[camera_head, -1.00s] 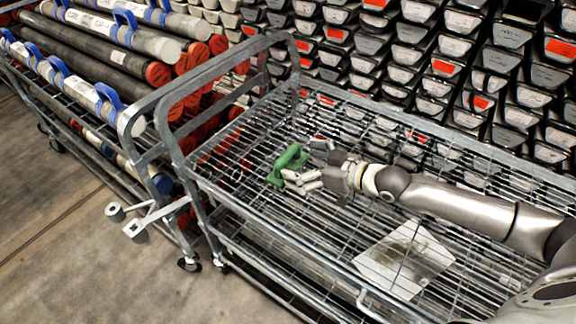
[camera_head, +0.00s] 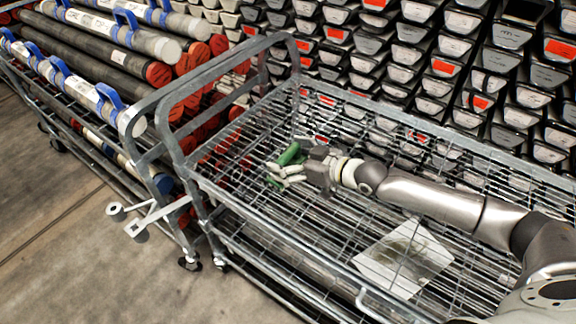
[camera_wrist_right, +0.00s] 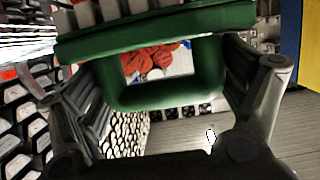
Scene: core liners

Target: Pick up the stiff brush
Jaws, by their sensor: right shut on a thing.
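The stiff brush is green, with a loop-shaped handle. In the head view the brush (camera_head: 288,155) is over the far left part of the wire cart (camera_head: 352,92), partly hidden by my right gripper. My right gripper (camera_head: 283,174) is shut on the brush. In the right wrist view the green brush (camera_wrist_right: 160,98) fills the upper middle, between the two fingers of my right gripper (camera_wrist_right: 165,90). Pale blocks, perhaps bristles, show along its top edge. I cannot tell from the head view how far the brush is above the wire shelf. My left gripper is not in view.
A pale flat sheet (camera_head: 404,258) lies on the cart's shelf. Stacked grey trays (camera_head: 440,60) with white and red labels stand behind. A second cart with long tubes (camera_head: 95,55) is at the left. The cart's tall end frame (camera_head: 168,130) stands left of the brush.

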